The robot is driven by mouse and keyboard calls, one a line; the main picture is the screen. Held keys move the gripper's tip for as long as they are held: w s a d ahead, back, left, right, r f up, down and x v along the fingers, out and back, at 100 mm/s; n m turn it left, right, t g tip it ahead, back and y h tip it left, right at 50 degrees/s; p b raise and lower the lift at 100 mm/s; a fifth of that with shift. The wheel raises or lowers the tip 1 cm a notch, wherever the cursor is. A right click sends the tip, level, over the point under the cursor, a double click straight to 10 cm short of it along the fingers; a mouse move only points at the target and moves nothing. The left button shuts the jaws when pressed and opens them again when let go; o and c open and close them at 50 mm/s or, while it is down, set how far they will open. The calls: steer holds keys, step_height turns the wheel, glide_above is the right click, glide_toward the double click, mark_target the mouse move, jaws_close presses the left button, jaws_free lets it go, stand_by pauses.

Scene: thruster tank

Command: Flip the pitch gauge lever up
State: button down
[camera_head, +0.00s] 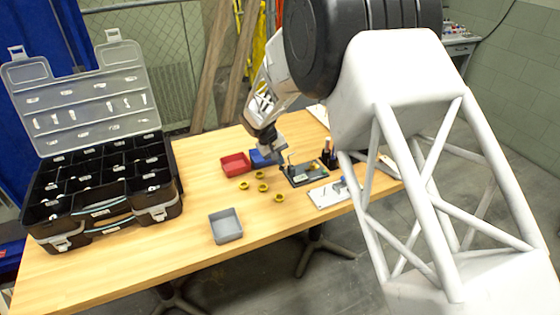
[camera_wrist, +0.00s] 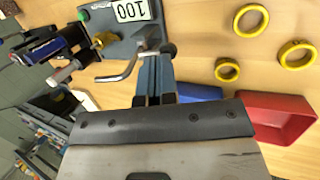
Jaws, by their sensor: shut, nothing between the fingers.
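The pitch gauge (camera_head: 308,174) is a dark grey plate on the table, right of centre in the head view. In the wrist view the gauge (camera_wrist: 108,30) carries a white label reading "100" and a yellow part. A bent metal rod, which looks like the lever (camera_wrist: 122,74), sticks out from its edge. My gripper (camera_head: 282,167) is low at the gauge's left edge. In the wrist view my gripper (camera_wrist: 155,62) is shut and empty, its fingertips close beside the rod; whether they touch it I cannot tell. The rod's base is partly hidden.
A red bin (camera_head: 235,164) and a blue bin (camera_head: 262,158) stand left of my gripper. Several yellow rings (camera_head: 262,187) lie in front. A grey tray (camera_head: 225,226) and an open black organizer case (camera_head: 100,190) are further left. Dark bottles (camera_head: 328,156) stand behind the gauge.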

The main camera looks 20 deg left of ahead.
steer(key=s+a+v, duration=0.1)
steer(key=v, duration=1.2)
steer(key=shift+f, duration=0.1)
steer(key=s+d+r+m+y, duration=0.1)
steer(key=s+d+r, duration=0.2)
steer(key=d+r, duration=0.55)
steer(key=s+d+r+m+y, duration=0.1)
steer(key=s+d+r+m, duration=0.2)
steer(key=d, duration=1.1)
steer(key=s+d+r, duration=0.4)
steer(key=d+r, duration=0.1)
steer(key=d, duration=0.6)
steer(key=s+d+r+m+y, duration=0.2)
steer(key=s+d, duration=1.1)
steer(key=s, duration=0.1)
steer(key=s+d+f+m, duration=0.1)
steer(key=s+d, duration=0.2)
steer(key=s, duration=0.4)
steer(key=s+d+f+m+t, duration=0.1)
steer(key=s+d, duration=0.3)
steer(key=s, duration=0.4)
steer(key=shift+d+f+m, duration=0.2)
steer(key=shift+f+m, duration=0.2)
steer(key=shift+f, duration=0.2)
